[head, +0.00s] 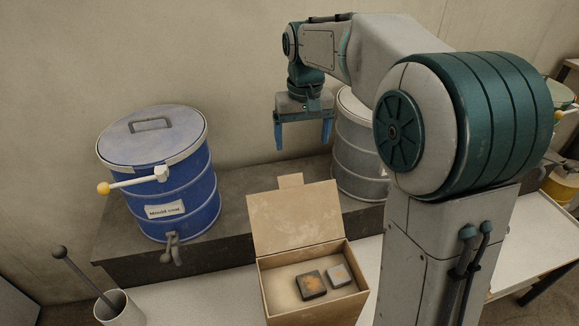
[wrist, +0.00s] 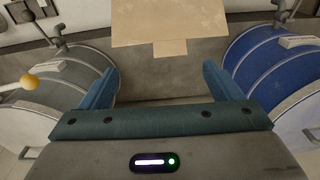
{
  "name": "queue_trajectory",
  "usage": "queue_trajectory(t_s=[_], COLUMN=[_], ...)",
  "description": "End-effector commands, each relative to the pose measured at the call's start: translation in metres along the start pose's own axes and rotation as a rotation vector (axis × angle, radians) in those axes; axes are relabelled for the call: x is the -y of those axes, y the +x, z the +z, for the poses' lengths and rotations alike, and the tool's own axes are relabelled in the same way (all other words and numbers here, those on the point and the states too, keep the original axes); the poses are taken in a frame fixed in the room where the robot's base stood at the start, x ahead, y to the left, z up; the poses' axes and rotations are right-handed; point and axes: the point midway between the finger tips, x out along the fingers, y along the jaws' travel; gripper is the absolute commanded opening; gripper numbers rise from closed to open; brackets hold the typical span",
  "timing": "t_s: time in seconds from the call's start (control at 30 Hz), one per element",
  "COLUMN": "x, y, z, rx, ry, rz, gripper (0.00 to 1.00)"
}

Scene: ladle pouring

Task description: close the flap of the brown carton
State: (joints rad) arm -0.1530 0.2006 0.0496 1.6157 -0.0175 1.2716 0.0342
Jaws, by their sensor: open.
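The brown carton (head: 318,307) stands open on the white table, in front of the dark raised block. Its flap (head: 295,218) stands up at the back edge, leaning back, with a small tab at its top. Two small blocks, one dark with an orange mark and one grey, lie inside the carton. The flap also shows at the top of the wrist view (wrist: 168,22), with its tab toward me. My gripper (head: 303,148) points down with blue fingers apart and empty, above and behind the flap, not touching it.
A blue drum (head: 182,205) with a lid and a yellow-knobbed lever stands left on the dark block (head: 240,222). A grey drum (head: 358,160) stands right, partly behind my arm. A white cup (head: 120,308) with a long-handled ladle is at front left.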

Motion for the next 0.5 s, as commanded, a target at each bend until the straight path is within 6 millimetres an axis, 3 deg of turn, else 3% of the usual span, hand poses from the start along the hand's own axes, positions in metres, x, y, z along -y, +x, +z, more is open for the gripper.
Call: queue_trajectory(t_s=[0.03, 0.2, 0.37, 0.5], x=[0.005, 0.015, 0.017, 0.017], y=[0.006, 0.015, 0.021, 0.038], z=[-0.013, -0.037, -0.044, -0.042], rx=[0.016, 0.046, 0.056, 0.059], ry=[-0.009, -0.024, -0.028, -0.028], rz=[-0.002, -0.005, -0.006, -0.006], gripper=[0.85, 0.85, 0.85, 0.85])
